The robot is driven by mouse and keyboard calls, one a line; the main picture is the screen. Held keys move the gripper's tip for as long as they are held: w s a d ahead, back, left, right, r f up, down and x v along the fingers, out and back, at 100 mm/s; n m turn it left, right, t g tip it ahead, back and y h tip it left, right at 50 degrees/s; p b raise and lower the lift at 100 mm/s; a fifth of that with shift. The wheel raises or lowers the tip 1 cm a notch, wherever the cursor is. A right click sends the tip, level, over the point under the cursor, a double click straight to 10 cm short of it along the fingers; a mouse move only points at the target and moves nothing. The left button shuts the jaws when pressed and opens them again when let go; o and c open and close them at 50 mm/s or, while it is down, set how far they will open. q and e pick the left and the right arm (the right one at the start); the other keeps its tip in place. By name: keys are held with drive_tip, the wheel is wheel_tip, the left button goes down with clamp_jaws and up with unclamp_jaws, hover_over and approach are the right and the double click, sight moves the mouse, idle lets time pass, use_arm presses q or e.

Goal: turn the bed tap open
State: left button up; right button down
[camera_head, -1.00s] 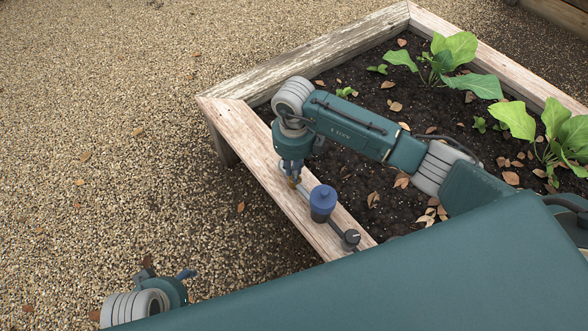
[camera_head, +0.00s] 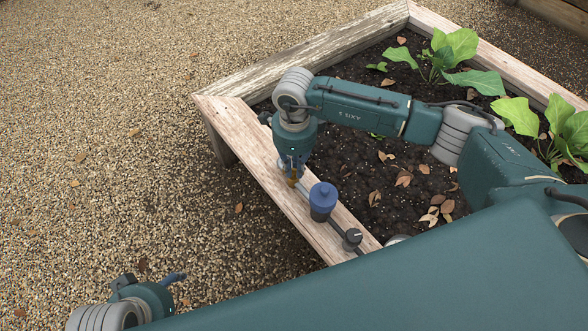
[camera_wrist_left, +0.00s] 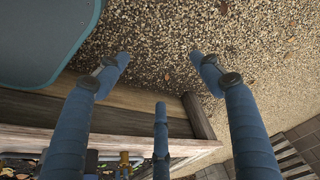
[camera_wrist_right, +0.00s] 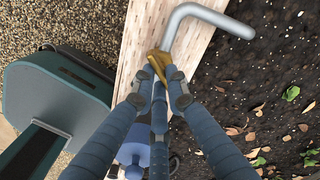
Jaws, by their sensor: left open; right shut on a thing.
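The bed tap stands on the front wooden rim of the raised bed. Its brass part (camera_head: 292,182) is mostly hidden under my right gripper (camera_head: 293,173) in the head view. In the right wrist view my right gripper (camera_wrist_right: 158,82) is shut on the brass tap handle (camera_wrist_right: 157,62), with its fingertips around it. A grey bent spout (camera_wrist_right: 212,17) reaches past the handle there. My left gripper (camera_head: 148,278) is low at the left of the head view, over gravel, open and empty. Its spread fingers (camera_wrist_left: 159,60) show in the left wrist view.
The wooden bed rim (camera_head: 235,130) surrounds soil with leafy plants (camera_head: 520,115).

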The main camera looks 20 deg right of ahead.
sight(295, 169)
drive_tip(key=shift+w+n, duration=0.1)
drive_tip(key=shift+n, duration=0.4)
drive_tip(key=n+b, duration=0.2)
drive_tip(key=n, duration=0.1)
drive_tip(key=shift+d+n, duration=0.1)
drive_tip(key=shift+n, duration=0.2)
drive_tip(key=n+b, duration=0.2)
drive_tip(key=n, duration=0.1)
drive_tip(key=shift+w+n, duration=0.1)
drive_tip(key=shift+n, duration=0.3)
use_arm(q)
drive_tip(key=w+d+r+t+h, duration=0.1)
drive_tip(key=w+d+r+t, duration=0.2)
drive_tip(key=w, duration=0.6)
drive_tip(key=w+d+r+t+h, duration=0.1)
drive_tip(key=w+d+r+t, duration=0.2)
drive_tip(key=w+r+t, duration=0.4)
drive_tip(key=shift+w+d+r+m+h, duration=0.15)
drive_tip(key=shift+w+r+m+h, duration=0.2)
drive_tip(key=shift+w+r, duration=0.85)
drive_tip(key=shift+s+r, duration=0.1)
drive_tip(key=shift+s, duration=0.05)
use_arm(e)
drive_tip(key=c, duration=1.7)
unclamp_jaws()
drive_tip(key=shift+c, duration=0.2)
drive_tip(key=shift+r, duration=0.1)
wheel_tip(295, 169, up, 12)
